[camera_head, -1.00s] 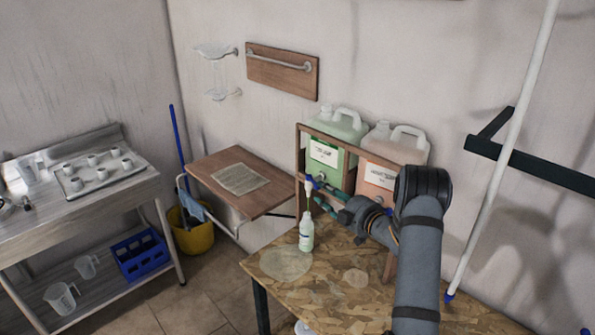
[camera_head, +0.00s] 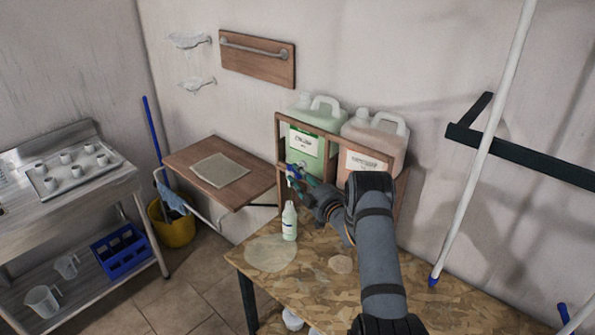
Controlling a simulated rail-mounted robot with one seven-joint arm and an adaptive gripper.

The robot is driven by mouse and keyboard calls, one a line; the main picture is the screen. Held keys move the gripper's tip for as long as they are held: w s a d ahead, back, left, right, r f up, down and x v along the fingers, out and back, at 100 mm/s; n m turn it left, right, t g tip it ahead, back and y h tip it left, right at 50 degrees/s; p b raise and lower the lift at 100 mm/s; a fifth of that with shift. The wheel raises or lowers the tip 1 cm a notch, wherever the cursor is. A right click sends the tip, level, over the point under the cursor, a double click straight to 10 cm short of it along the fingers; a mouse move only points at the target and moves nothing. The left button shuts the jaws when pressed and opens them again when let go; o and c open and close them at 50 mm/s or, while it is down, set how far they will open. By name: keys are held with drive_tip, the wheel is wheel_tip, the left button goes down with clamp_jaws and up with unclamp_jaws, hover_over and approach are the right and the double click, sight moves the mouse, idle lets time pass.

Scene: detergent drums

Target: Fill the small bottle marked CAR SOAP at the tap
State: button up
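A small pale bottle (camera_head: 289,222) stands upright on the chipboard bench, below the front of the green-labelled drum (camera_head: 307,142). Its label is too small to read. A tap with blue and white parts (camera_head: 292,177) sits low at the front of that drum, roughly above the bottle. My gripper (camera_head: 305,182) is at the tap, coming in from the right, above and apart from the bottle. Its teal fingers overlap the tap in the picture, so I cannot tell whether they touch it or how far apart they are.
A second drum with an orange front (camera_head: 371,153) stands to the right in the same wooden rack (camera_head: 279,128). The chipboard bench (camera_head: 310,276) is mostly clear in front. A wooden shelf (camera_head: 185,160) holds a paper on the left. A white pole (camera_head: 483,145) leans at the right.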

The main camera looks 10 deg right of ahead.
drive_tip(key=shift+w+a, duration=0.2)
drive_tip(key=shift+w, duration=0.25)
drive_tip(key=c, duration=0.3)
clamp_jaws()
drive_tip(key=shift+f, duration=0.15)
